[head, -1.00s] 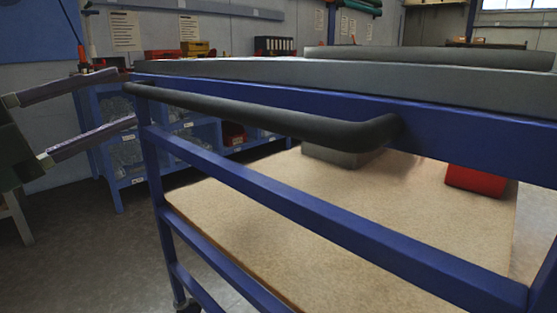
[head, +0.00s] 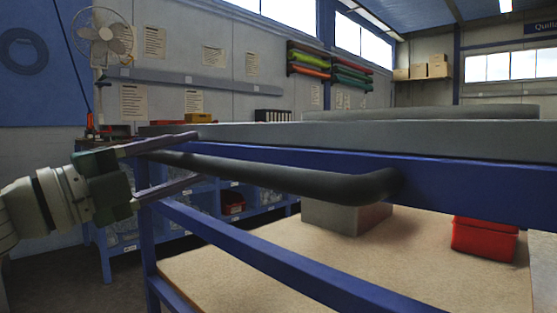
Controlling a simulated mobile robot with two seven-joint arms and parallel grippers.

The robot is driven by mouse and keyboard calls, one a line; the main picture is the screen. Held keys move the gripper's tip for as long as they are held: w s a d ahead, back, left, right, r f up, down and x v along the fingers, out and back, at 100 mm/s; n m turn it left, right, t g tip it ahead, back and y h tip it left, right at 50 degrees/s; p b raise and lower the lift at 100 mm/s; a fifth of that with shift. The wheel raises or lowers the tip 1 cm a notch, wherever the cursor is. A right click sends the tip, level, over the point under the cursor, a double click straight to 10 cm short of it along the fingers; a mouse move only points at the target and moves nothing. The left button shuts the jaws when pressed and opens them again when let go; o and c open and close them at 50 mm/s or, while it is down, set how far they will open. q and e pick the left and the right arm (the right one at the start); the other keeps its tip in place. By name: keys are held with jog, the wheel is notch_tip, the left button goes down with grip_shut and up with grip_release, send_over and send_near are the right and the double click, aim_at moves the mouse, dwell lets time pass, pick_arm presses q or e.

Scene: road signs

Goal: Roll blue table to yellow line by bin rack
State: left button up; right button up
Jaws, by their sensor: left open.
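The blue table (head: 270,245) is a wheeled frame with a grey top, filling the right and front of the head view. Its black push handle (head: 290,180) runs along the near end. My left gripper (head: 196,159) is open at the handle's left end, one finger above the bar and one below it in the picture. I cannot tell whether they touch it. The blue bin rack (head: 107,250) stands against the back wall, partly hidden behind my gripper and the table. No yellow line shows. My right gripper is out of view.
A grey box (head: 345,217) and a red bin (head: 484,240) sit on the table's tan lower shelf. A dark roll (head: 430,113) lies on the top. A fan (head: 104,38) stands at the back left. Open grey floor (head: 50,284) shows at lower left.

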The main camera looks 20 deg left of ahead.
pick_arm(q)
grip_shut()
dwell(0.5)
dwell(1.0)
